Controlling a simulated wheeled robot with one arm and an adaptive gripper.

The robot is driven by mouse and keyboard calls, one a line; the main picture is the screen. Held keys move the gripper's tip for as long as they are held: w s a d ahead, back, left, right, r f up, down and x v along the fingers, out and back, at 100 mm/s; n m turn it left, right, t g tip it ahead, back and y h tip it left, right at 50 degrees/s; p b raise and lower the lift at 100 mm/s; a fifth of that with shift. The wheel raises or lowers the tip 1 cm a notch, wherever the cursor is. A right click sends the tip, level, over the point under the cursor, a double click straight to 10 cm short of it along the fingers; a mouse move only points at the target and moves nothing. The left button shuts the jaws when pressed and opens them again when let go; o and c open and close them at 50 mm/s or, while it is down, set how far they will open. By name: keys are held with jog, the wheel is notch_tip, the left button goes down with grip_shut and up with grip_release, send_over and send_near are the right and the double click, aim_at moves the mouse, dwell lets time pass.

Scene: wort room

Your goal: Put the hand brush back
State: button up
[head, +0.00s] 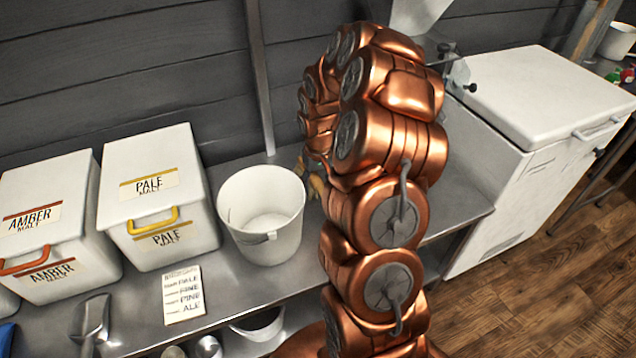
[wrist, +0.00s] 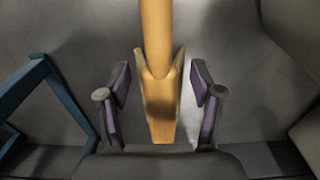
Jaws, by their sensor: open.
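In the wrist view a tan wooden piece (wrist: 162,100) stands between the two fingers of my open gripper (wrist: 160,95). It has a narrow shaft at the top and a wider notched part below. Gaps show on both sides, so the fingers do not touch it. No bristles show, and I cannot tell for sure that it is the hand brush. In the head view a small tan thing (head: 316,187) shows between the white bucket and my arm, mostly hidden. My gripper is hidden behind my copper arm in the head view.
On the steel bench stand a white bucket (head: 262,212), a Pale malt bin (head: 155,200) and an Amber malt bin (head: 45,225). A label card (head: 184,295) and metal scoop (head: 92,322) lie in front. A white chest (head: 535,110) is right. A blue frame (wrist: 42,105) is left in the wrist view.

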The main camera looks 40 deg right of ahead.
jog(key=shift+r, duration=0.15)
notch_tip(320, 180, up, 12)
dwell(0.5)
